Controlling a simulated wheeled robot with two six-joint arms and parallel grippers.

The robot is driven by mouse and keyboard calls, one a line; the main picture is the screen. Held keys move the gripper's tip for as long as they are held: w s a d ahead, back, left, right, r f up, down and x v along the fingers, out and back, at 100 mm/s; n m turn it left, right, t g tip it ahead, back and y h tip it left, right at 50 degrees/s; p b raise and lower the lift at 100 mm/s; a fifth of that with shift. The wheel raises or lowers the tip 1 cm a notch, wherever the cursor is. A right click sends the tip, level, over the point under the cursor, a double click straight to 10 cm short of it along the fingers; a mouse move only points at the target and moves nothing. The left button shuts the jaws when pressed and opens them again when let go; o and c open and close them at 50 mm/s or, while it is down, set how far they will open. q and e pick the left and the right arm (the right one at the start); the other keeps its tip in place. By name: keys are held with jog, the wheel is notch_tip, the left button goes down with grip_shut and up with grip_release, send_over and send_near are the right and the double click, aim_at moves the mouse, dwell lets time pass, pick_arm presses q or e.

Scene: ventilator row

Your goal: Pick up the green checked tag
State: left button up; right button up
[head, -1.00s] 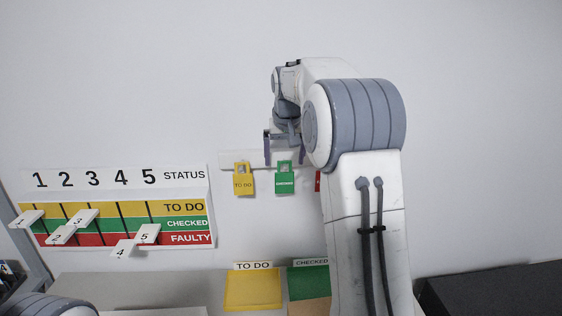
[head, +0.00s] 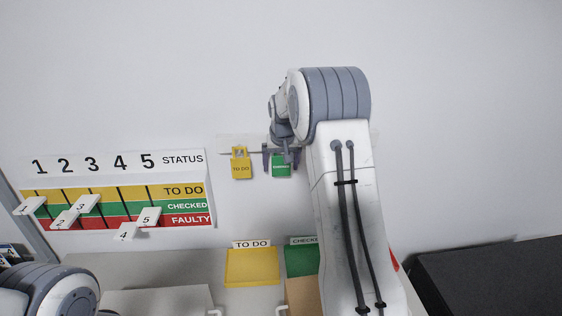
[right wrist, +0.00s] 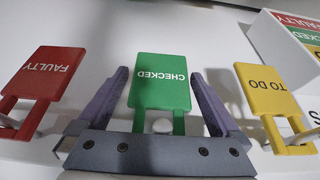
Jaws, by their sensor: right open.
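The green CHECKED tag (head: 281,171) hangs on a wall rail, right of the yellow TO DO tag (head: 241,168). My right gripper (head: 281,161) is open at the green tag, one finger on each side of its upper part. In the right wrist view the green tag (right wrist: 160,88) lies between the two purple fingers of the gripper (right wrist: 160,76), with a visible gap on both sides. The red FAULTY tag (right wrist: 42,73) is beside one finger and the yellow tag (right wrist: 268,90) beyond the other. My left gripper is out of view.
A status board (head: 115,207) with numbered sliders is on the wall at left. Below the tags are a yellow TO DO tray (head: 252,268) and a green CHECKED tray (head: 301,260), partly behind my right arm. A black surface (head: 490,280) is at lower right.

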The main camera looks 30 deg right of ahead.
jog(key=c, duration=1.3)
jog(key=shift+r, duration=0.1)
